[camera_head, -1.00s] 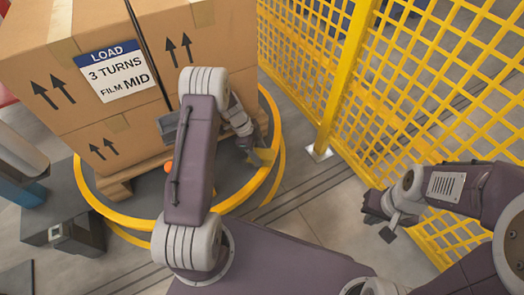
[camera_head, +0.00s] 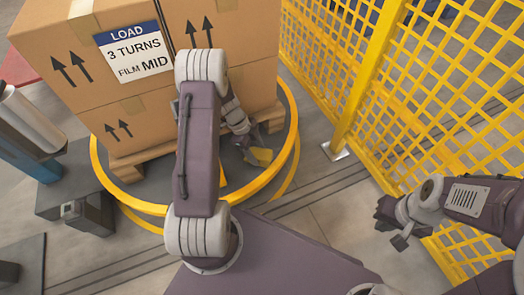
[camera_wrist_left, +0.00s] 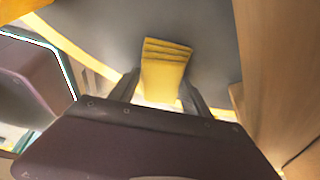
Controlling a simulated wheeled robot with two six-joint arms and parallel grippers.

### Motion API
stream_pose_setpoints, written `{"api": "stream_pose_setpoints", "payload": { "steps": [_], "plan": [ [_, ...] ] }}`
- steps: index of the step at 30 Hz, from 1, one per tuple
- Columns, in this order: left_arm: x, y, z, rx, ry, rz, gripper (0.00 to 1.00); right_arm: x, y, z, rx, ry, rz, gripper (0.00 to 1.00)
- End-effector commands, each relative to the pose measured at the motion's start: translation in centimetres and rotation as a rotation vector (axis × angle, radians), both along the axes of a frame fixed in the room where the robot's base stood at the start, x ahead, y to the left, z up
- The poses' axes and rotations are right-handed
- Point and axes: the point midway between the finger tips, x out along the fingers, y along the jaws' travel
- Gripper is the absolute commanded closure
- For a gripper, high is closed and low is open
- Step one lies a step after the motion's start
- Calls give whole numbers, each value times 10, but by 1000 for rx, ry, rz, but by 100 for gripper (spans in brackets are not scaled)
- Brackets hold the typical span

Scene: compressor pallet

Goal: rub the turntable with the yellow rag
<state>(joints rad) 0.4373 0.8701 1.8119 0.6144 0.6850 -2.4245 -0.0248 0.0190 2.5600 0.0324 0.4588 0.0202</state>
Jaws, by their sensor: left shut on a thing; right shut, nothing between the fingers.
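The turntable (camera_head: 232,188) is a round dark disc with a yellow rim, under a wooden pallet with stacked cardboard boxes. My left gripper (camera_head: 251,150) is shut on the yellow rag (camera_head: 261,157), low over the right part of the disc beside the boxes. In the left wrist view the folded rag (camera_wrist_left: 165,70) sits between the two dark fingers, against the grey disc surface (camera_wrist_left: 205,35). I cannot tell for sure whether the rag touches the disc. My left arm hides part of the turntable. My right gripper (camera_head: 390,222) is shut and empty, in front of the yellow fence.
Cardboard boxes (camera_head: 120,100) with a LOAD label stand on the pallet (camera_head: 140,165), close to the left gripper. A yellow mesh fence (camera_head: 420,110) with a post (camera_head: 367,80) stands at right. A wrapping machine with a film roll (camera_head: 28,118) is at left.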

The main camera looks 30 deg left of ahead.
Motion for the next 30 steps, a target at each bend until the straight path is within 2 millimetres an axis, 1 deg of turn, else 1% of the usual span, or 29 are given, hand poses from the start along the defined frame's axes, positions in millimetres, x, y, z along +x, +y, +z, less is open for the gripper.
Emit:
{"api": "stream_pose_setpoints", "payload": {
  "steps": [1, 8, 11, 14, 24, 27, 30],
  "plan": [
    [-5, 5, -2, 2, 6, 7, 77, 0, 0, -1, 0, 0, 0, 100],
    [-7, 5, -2, 2, 8, 6, 77, 0, 0, 0, 0, 0, 0, 100],
    [-7, 5, 2, 3, 9, 6, 77, 0, 0, 3, 0, 0, 0, 100],
    [-7, 6, 12, 3, 8, 6, 77, 0, 0, 10, 0, 0, 0, 100],
    [-4, 4, 56, 2, 5, 6, 77, 0, 0, 41, 0, 0, 0, 100],
    [-4, 4, 61, 1, 6, 5, 77, 0, 0, 44, 0, 0, 0, 100],
    [-4, 4, 60, 1, 6, 5, 77, 0, 0, 42, 0, 0, 0, 100]
  ]
}}
